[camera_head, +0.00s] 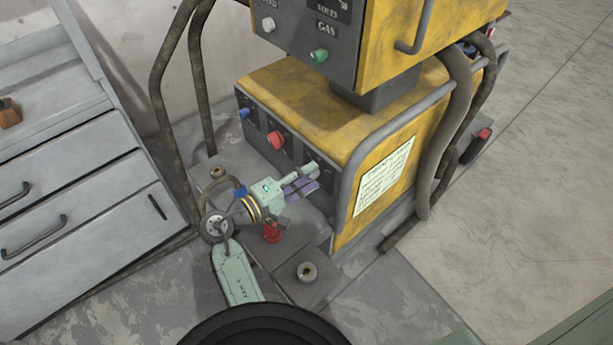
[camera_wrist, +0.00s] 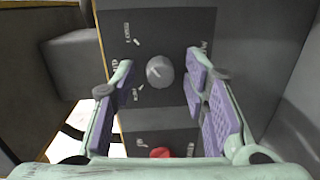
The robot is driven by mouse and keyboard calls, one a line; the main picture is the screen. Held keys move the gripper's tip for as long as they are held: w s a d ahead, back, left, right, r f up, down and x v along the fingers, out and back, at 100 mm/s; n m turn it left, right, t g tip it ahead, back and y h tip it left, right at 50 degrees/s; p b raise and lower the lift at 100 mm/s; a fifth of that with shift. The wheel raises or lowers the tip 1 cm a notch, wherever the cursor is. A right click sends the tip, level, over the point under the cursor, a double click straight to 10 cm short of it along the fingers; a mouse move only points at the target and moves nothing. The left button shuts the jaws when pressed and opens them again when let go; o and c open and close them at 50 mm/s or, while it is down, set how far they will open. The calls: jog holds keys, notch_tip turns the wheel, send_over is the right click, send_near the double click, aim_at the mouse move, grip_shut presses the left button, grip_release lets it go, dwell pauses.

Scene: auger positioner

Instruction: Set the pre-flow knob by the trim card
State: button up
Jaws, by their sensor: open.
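My gripper (camera_head: 306,178) is open in front of the right part of the lower dark panel (camera_head: 256,127) of the yellow machine. In the wrist view, a round grey knob (camera_wrist: 160,71) with a pale pointer mark appears between the open purple-padded fingers (camera_wrist: 163,80), with no clear contact. Pale marks and small labels surround it; I cannot read them surely, nor confirm it is the pre-flow knob. A pale sheet with lines of writing (camera_head: 385,175), possibly the trim card, is on the machine's yellow side. Its text is too small to read.
The lower panel also has a red knob (camera_head: 276,140) and a blue knob (camera_head: 244,113). A green knob (camera_head: 319,56) and a white knob (camera_head: 268,24) are on the upper unit. Grey tube rails (camera_head: 355,150) flank the machine. A drawer cabinet (camera_head: 75,215) stands at left.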

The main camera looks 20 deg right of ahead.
jog(key=v, duration=1.2)
jog(key=shift+f, duration=0.1)
jog(key=shift+w, duration=0.1)
